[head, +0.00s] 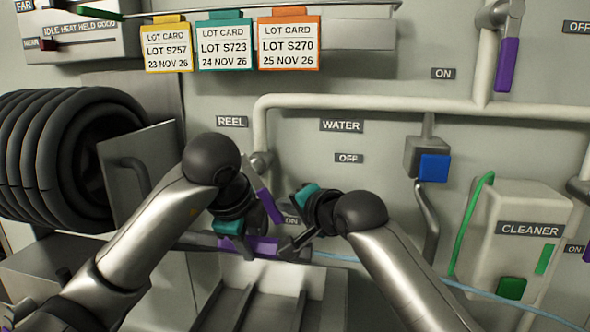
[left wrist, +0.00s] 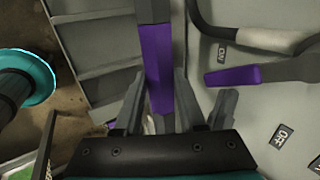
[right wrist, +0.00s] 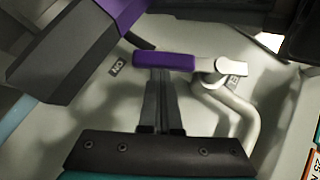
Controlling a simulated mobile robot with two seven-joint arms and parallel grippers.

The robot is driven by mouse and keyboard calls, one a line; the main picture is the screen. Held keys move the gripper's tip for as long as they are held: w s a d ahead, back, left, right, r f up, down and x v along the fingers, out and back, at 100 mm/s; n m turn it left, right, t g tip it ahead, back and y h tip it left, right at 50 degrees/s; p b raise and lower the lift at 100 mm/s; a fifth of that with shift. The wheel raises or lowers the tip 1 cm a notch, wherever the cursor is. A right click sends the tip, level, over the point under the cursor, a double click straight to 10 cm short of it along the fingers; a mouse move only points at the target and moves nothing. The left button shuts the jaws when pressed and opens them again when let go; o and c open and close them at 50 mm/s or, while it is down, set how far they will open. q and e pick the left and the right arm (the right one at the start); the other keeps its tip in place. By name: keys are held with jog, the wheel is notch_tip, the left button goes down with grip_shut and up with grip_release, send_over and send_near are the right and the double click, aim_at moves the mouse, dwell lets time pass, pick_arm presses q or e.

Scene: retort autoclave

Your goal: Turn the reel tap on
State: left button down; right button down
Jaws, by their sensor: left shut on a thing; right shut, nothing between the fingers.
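The reel tap is a purple lever (head: 269,205) on a pale pipe below the REEL sign (head: 232,122). It slants down and slightly right, its free end near an ON label (head: 290,220). The lever also shows in the left wrist view (left wrist: 232,75). My right gripper (head: 290,243) is shut and empty; in the right wrist view its fingertips are at the lever's side (right wrist: 163,62), and I cannot tell if they touch. My left gripper (head: 262,226) is shut on a grey bar with a purple sleeve (left wrist: 157,65), below the tap.
The OFF label (head: 348,158) is right of the tap. A black coiled hose reel (head: 70,155) stands left. A water valve with a blue block (head: 433,167) and a CLEANER tank (head: 525,205) are at right. Lot cards (head: 289,42) hang above. My two arms are close together.

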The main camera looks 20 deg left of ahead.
jog(key=shift+s+a+f, duration=0.15)
jog(key=shift+a+f, duration=0.55)
jog(key=shift+f, duration=0.1)
jog(key=s+d+r, duration=0.1)
jog(key=s+d, duration=0.1)
jog(key=d, duration=0.4)
jog(key=s+d+r, duration=0.1)
jog(key=s+d, duration=0.1)
jog(key=d, duration=0.4)
jog(key=shift+s+r, duration=0.2)
jog(key=shift+r, duration=0.15)
